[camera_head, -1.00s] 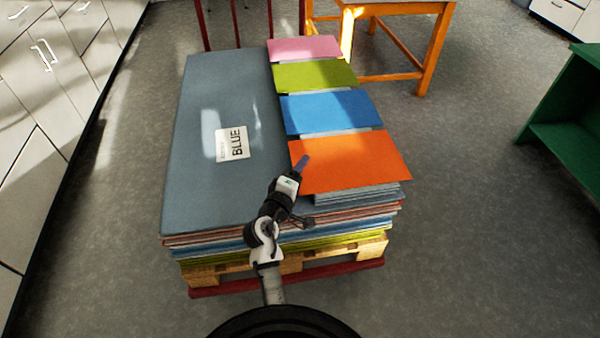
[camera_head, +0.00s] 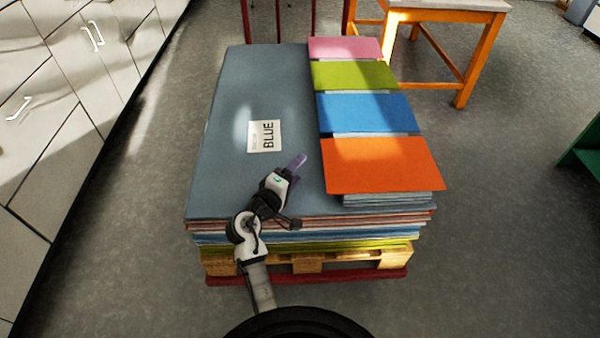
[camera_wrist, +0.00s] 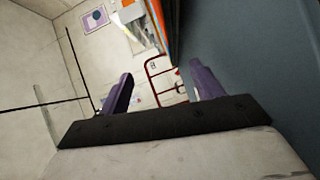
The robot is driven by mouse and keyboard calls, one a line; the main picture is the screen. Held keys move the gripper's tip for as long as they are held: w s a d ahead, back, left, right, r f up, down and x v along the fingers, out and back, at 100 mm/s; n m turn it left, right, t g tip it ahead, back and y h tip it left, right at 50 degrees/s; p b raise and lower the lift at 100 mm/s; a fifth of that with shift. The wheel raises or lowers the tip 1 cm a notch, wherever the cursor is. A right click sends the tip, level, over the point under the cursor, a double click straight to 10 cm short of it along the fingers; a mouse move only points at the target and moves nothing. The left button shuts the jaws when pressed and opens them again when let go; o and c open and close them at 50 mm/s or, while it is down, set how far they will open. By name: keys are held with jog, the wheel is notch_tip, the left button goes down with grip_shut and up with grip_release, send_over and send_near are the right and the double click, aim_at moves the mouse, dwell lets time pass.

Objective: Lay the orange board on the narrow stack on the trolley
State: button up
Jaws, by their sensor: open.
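The orange board (camera_head: 382,164) lies flat on top of the near narrow stack (camera_head: 390,199), at the front right of the load on the trolley (camera_head: 310,278). Its edges reach out past the grey sheets under it. My gripper (camera_head: 299,161) is over the large blue-grey sheet, just left of the orange board and apart from it. In the wrist view my gripper (camera_wrist: 160,85) shows two purple fingers spread wide with nothing held between them. The wrist view looks along the load at a steep tilt.
Blue (camera_head: 366,113), green (camera_head: 352,75) and pink (camera_head: 345,48) boards lie in a row behind the orange one. The large sheet (camera_head: 250,95) bears a BLUE label. An orange-legged table (camera_head: 465,85) stands behind right, white cabinets (camera_head: 60,90) left.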

jog(key=a+r+p, duration=0.2)
jog(key=r, duration=0.1)
jog(key=a+r+p, duration=0.1)
jog(key=r, duration=0.1)
jog(key=shift+p, duration=0.35)
dwell(0.3)
